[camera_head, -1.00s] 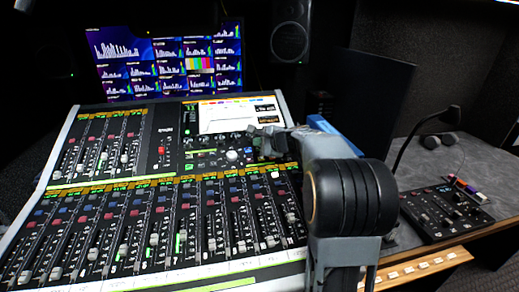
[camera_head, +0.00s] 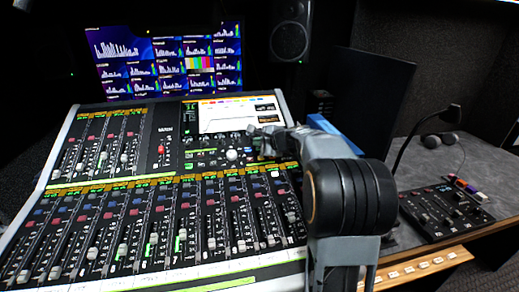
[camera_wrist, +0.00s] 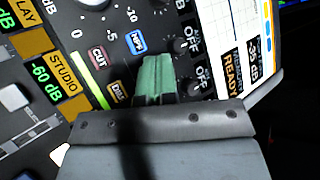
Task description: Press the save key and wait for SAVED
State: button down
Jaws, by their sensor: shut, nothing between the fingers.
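The mixing console (camera_head: 66,158) fills the left and middle of the head view. My gripper (camera_head: 264,146) is over its upper right part, below the console screen (camera_head: 226,117). In the wrist view, the green fingertips of my gripper (camera_wrist: 155,72) are shut, with nothing seen between them. They point at the panel beside a blue key (camera_wrist: 135,41), a red CUT key (camera_wrist: 98,58) and an orange-brown key (camera_wrist: 118,92). I cannot make out a key labelled save; the fingers hide part of the panel. A small display (camera_wrist: 233,73) reads READY. Contact with the panel cannot be told.
Faders and knobs crowd the console around my gripper. A monitor wall (camera_head: 170,62) stands behind it, with a speaker (camera_head: 290,32) to the right. On the right desk are a black control box (camera_head: 445,212) and a gooseneck microphone (camera_head: 448,113).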

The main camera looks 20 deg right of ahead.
jog(key=shift+w+f, duration=0.1)
jog(key=shift+f, duration=0.15)
jog(key=shift+w+f+b, duration=0.15)
jog(key=shift+f+b, duration=0.25)
jog(key=shift+b, duration=0.1)
dwell(0.6)
jog(key=shift+r, duration=0.1)
jog(key=shift+s+r+p, duration=0.35)
jog(key=shift+r+p, duration=0.1)
jog(key=shift+r, duration=0.25)
jog(key=shift+r, duration=0.15)
jog(key=r+p, duration=0.1)
jog(key=s+r+p, duration=0.1)
jog(key=r, duration=0.1)
jog(key=s+r, duration=0.1)
jog(key=shift+a+r+p, duration=0.15)
jog(key=shift+a+p, duration=0.1)
jog(key=shift+p, duration=0.15)
dwell(0.8)
